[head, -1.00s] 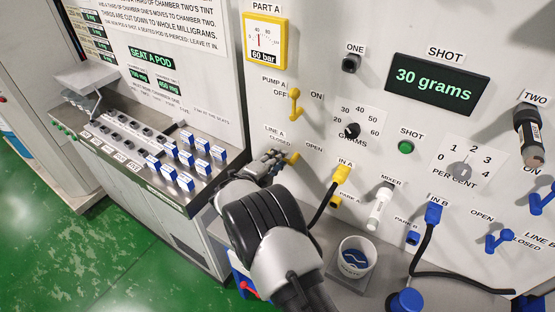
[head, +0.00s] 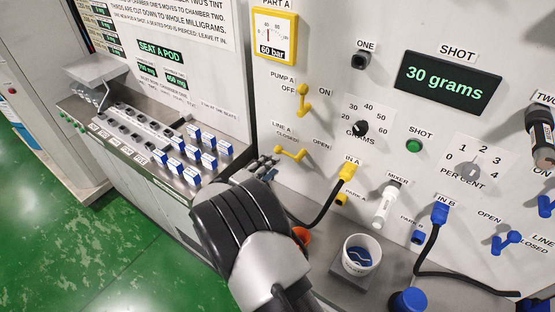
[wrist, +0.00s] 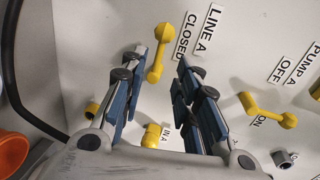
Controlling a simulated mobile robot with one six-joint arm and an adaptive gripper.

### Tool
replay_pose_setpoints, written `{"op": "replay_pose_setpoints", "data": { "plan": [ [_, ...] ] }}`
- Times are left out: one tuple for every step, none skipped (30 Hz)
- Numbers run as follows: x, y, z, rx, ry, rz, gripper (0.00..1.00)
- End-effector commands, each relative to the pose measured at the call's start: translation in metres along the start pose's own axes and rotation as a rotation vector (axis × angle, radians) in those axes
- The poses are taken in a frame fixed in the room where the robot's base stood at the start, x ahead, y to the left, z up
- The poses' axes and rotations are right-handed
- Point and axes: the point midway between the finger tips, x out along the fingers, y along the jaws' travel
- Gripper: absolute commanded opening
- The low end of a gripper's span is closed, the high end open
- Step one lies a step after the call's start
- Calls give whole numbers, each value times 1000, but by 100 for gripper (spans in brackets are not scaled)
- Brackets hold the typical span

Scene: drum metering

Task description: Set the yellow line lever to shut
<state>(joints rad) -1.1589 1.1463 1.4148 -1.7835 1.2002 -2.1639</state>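The yellow Line A lever (head: 290,153) is on the white panel in the head view, below the CLOSED label (head: 285,135). In the head view my gripper (head: 265,167) is just below and left of the lever, partly hidden by my wrist. No contact with the lever shows.
The yellow Pump A lever (head: 303,99) is above. The yellow IN A plug (head: 347,172) and its black hose are to the right, with the white mixer (head: 385,206) beyond. A white cup (head: 361,255) stands below. The pod bench (head: 150,145) is left.

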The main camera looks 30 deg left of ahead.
Motion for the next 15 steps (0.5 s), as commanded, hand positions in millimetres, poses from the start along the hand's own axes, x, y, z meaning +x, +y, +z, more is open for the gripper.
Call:
{"op": "replay_pose_setpoints", "data": {
  "plan": [
    [-10, -1, 1, 0, -2, 0, 29],
    [-15, 0, 1, -1, -2, 0, 29],
    [-20, 0, 1, -1, -2, 0, 29],
    [-24, 0, 1, -1, -2, 0, 29],
    [-27, 0, 1, -1, -2, 0, 29],
    [-30, 0, 1, 0, -1, 0, 29],
    [-32, 0, 0, 0, -1, -1, 29],
    [-34, 0, 0, 0, 0, -1, 29],
    [-35, 0, 0, 1, 0, -1, 29],
    [-36, 0, 0, 1, 0, -1, 29],
    [-36, 0, 0, 1, 0, -1, 29],
    [-36, 0, 0, 1, 0, -1, 29],
    [-36, 0, 0, 1, 1, -1, 29],
    [-36, 0, 0, 1, 1, -1, 29],
    [-36, 0, 0, 1, 0, -1, 29]
  ]
}}
